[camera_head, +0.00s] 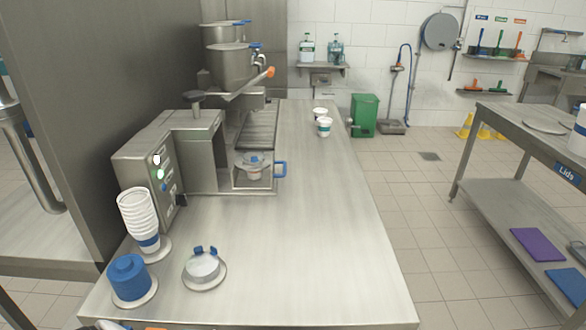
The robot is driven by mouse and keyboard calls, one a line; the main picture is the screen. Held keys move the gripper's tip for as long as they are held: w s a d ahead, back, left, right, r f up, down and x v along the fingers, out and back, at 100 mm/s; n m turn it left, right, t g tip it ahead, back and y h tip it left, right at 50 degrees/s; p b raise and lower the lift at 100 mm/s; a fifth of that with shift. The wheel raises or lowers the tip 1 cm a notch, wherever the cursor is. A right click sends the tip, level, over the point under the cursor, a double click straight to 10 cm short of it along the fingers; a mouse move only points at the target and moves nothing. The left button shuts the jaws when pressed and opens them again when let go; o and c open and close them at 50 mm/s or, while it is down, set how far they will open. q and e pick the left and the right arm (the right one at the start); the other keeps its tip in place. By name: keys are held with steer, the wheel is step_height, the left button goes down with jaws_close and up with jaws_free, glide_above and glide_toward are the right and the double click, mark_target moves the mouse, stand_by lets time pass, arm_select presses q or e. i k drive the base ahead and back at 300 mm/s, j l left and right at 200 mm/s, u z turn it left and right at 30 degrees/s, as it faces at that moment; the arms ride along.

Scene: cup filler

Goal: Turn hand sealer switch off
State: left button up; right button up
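A steel machine (190,140) stands on the left of the steel table. Its front panel (160,178) carries a white knob or switch (157,160), a green button (161,174) and a blue one; their settings are too small to read. A round silver piece with a blue handle (204,266) lies on a small plate in front of it. I cannot tell for sure which thing is the hand sealer. A grey-white object (102,325) is cut off by the bottom edge, and I cannot tell what it is. Neither gripper shows.
A stack of white cups (138,217) and a blue cylinder (130,278) stand at the table's left edge. Two white cups (324,127) stand at the far end. The table's (300,240) right half is clear. A second table (510,130) stands right across an aisle.

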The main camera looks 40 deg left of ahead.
mark_target(181, 199)
steer(key=i+l+u, duration=0.15)
steer(key=l+u, duration=0.15)
steer(key=i+l+u, duration=0.15)
steer(key=l+u, duration=0.15)
steer(key=i+l+u, duration=0.1)
steer(key=l+u, duration=0.2)
steer(key=u, duration=0.95)
